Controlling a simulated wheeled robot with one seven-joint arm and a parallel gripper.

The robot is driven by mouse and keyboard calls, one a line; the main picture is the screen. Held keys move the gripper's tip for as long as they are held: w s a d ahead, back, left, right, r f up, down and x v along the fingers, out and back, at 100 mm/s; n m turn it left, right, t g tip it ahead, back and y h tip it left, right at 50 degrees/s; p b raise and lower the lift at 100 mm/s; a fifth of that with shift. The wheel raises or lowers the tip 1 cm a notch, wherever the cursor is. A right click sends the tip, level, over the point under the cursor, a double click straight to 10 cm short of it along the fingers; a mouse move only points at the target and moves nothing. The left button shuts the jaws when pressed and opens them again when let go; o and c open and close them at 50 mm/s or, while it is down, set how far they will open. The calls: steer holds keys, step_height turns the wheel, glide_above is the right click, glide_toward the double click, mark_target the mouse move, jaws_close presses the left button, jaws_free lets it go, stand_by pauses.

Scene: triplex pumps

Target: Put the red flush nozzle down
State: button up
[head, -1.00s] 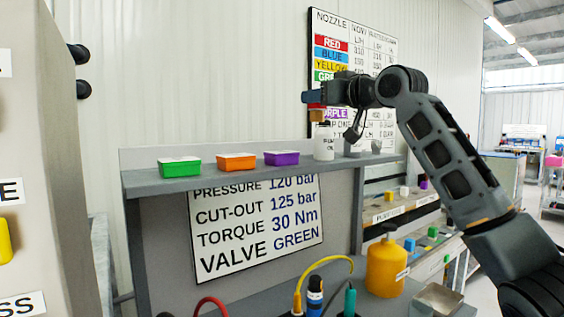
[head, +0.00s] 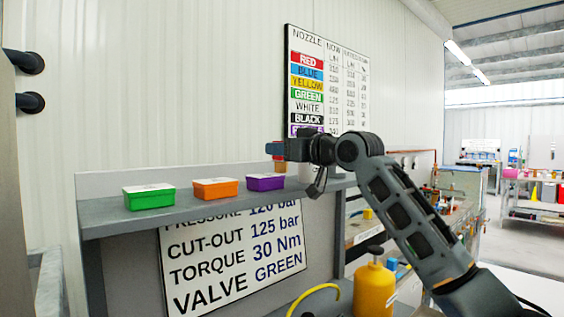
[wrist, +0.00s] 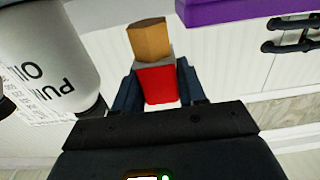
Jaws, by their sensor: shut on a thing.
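The red flush nozzle, a red body with a grey band and a brass-coloured end, is between the dark fingers of my gripper in the wrist view (wrist: 158,84). My gripper (wrist: 158,72) is shut on its red part. In the head view my gripper (head: 275,150) is over the grey shelf (head: 105,213), with the nozzle's brass end (head: 280,166) pointing down. It is between the purple box (head: 265,182) and the white pump oil bottle (head: 308,172). I cannot tell whether the nozzle touches the shelf.
The orange box (head: 215,188) and green box (head: 149,197) stand farther left on the shelf. In the wrist view the oil bottle (wrist: 50,50) is close on the left and the purple box (wrist: 240,10) at upper right. A yellow container (head: 374,288) stands below.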

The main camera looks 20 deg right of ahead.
mark_target(283, 162)
steer(key=shift+f, duration=1.45)
steer(key=shift+f, duration=0.2)
steer(key=o, duration=1.1)
steer(key=shift+o, duration=0.2)
steer(key=shift+r, duration=0.1)
steer(key=shift+r, duration=0.2)
steer(key=b+v, duration=0.1)
steer(key=v, duration=1.1)
steer(key=shift+f, duration=0.15)
